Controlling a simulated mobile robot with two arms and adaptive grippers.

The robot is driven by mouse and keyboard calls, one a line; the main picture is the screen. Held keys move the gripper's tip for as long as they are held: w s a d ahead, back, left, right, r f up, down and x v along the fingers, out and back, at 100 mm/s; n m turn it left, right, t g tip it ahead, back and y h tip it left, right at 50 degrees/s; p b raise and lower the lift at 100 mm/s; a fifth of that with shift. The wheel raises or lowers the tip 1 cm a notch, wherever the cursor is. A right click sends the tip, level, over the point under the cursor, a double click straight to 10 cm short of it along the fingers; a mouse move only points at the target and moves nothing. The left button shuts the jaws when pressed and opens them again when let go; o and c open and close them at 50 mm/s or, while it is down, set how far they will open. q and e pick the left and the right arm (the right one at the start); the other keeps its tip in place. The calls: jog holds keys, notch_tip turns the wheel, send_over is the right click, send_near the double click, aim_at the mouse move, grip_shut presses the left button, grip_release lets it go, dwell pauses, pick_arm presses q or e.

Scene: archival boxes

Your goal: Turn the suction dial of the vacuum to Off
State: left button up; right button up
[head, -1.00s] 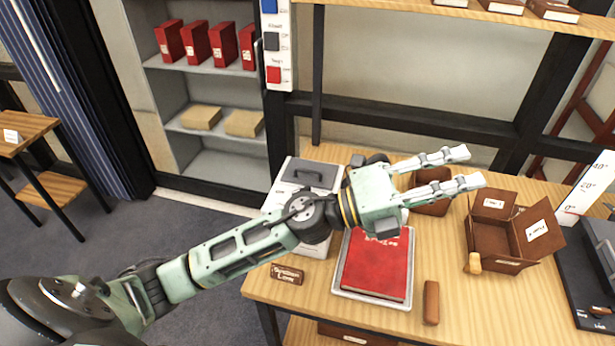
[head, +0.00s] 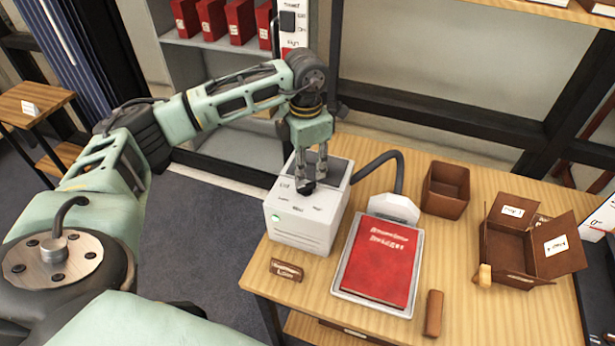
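The vacuum (head: 304,232) is a white box at the table's left end, with a grey hose running to a white nozzle. Its small black dial (head: 306,188) is on the top face, with faint lettering around it that I cannot read. My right gripper is not in view.
A red book (head: 378,262) lies on a grey tray beside the vacuum. A brown nameplate (head: 287,270) stands in front of it. A brown open box (head: 446,190), a flapped brown box (head: 520,250) and a brown bar (head: 433,313) are to the right.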

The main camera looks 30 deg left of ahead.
aim_at(306, 185)
pick_arm(q)
notch_tip(306, 185, down, 4)
jog(key=shift+r+p, duration=0.1)
jog(key=shift+p, duration=0.6)
jog(key=shift+f, duration=0.8)
grip_shut()
